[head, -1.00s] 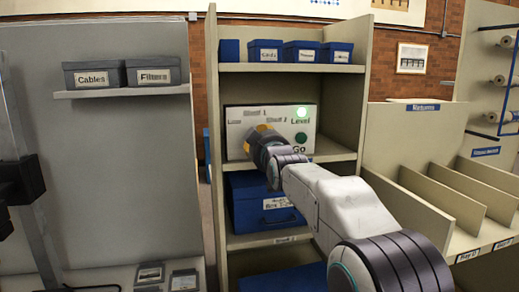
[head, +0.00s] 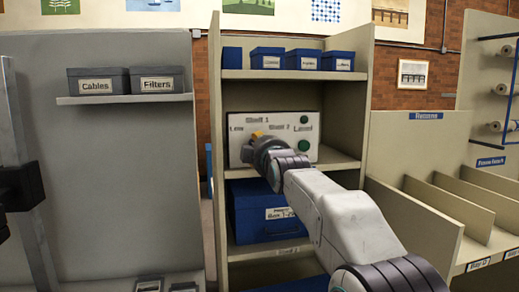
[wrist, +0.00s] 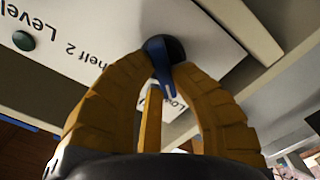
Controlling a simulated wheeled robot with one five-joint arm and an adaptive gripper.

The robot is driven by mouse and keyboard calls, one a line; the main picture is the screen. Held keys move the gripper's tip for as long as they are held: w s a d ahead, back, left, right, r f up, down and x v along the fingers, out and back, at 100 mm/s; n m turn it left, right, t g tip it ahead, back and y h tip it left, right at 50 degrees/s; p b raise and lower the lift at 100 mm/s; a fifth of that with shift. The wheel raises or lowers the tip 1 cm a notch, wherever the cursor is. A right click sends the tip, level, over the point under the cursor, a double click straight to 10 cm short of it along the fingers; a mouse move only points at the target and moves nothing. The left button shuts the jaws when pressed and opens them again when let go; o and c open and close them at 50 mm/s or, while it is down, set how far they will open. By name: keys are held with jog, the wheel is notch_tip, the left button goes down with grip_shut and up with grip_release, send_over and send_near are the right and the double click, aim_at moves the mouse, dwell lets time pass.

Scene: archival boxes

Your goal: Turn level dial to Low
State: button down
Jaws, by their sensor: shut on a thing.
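A white control panel (head: 240,116) stands on the middle shelf with the labels Low, Shelf 1, Shelf 2 and Level. My gripper (head: 256,137) is at the panel's front and covers the dial in the head view. In the wrist view the dial is a dark round knob (wrist: 174,48) with a blue bar on it. The yellow fingers of my gripper (wrist: 166,72) are shut on the knob from both sides. The exact setting is hard to tell.
Two green round parts, an upper one (head: 303,118) and a lower one (head: 303,145), sit on the panel's right. Blue boxes (head: 268,58) stand above and a large blue box (head: 262,212) below.

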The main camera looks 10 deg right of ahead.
jog(key=shift+r, duration=0.2)
jog(key=c, duration=1.1)
grip_release()
jog(key=shift+f, duration=0.15)
jog(key=shift+o, duration=0.2)
jog(key=shift+s, duration=0.15)
jog(key=s, duration=1.1)
jog(key=shift+s, duration=0.35)
jog(key=s+f+m+g+p, duration=0.3)
jog(key=s+p, duration=0.4)
jog(key=s, duration=0.3)
jog(key=s+f+m+g+p, duration=0.3)
jog(key=s+f+g+p, duration=0.2)
jog(key=s, duration=0.6)
jog(key=s+f+m+g+p, duration=0.4)
jog(key=s+f+g+p, duration=0.1)
jog(key=s+p, duration=0.4)
jog(key=shift+s+d+g, duration=0.2)
jog(key=shift+s+g, duration=0.6)
jog(key=shift+s, duration=0.4)
